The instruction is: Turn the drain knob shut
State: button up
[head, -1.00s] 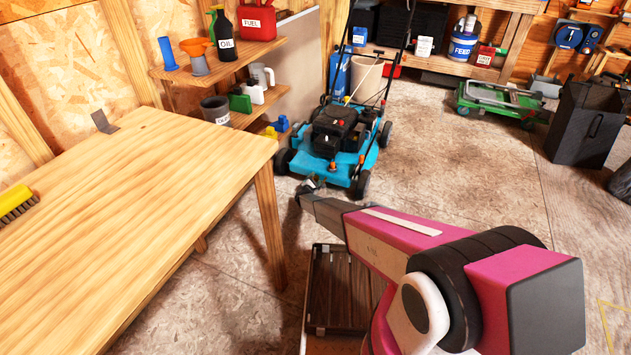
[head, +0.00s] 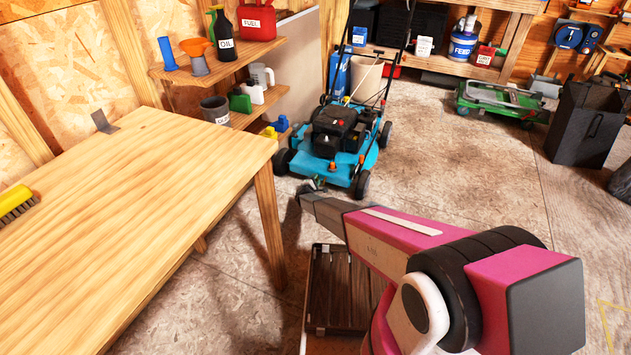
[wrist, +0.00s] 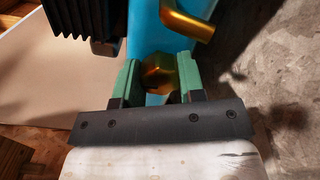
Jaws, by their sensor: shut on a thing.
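In the wrist view, my gripper (wrist: 157,85) has its two green fingers on either side of a brass-coloured drain knob (wrist: 158,72) and is shut on it. The knob sits against the mower's blue side (wrist: 147,28), and its lower part is hidden between the fingers. In the head view, my gripper (head: 309,188) is small, at the front left of the blue mower (head: 335,145). The knob cannot be made out in the head view.
A brass pipe (wrist: 195,20) sticks out just above the knob. A black ribbed part (wrist: 80,18) is at upper left. A wooden table (head: 130,210) stands left of my arm. A slatted crate (head: 340,290) sits below it.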

jog(key=shift+m, duration=0.7)
jog(key=o, duration=0.9)
jog(key=v, duration=1)
jog(key=shift+s+a, duration=0.1)
jog(key=shift+s, duration=0.3)
jog(key=shift+r, duration=0.1)
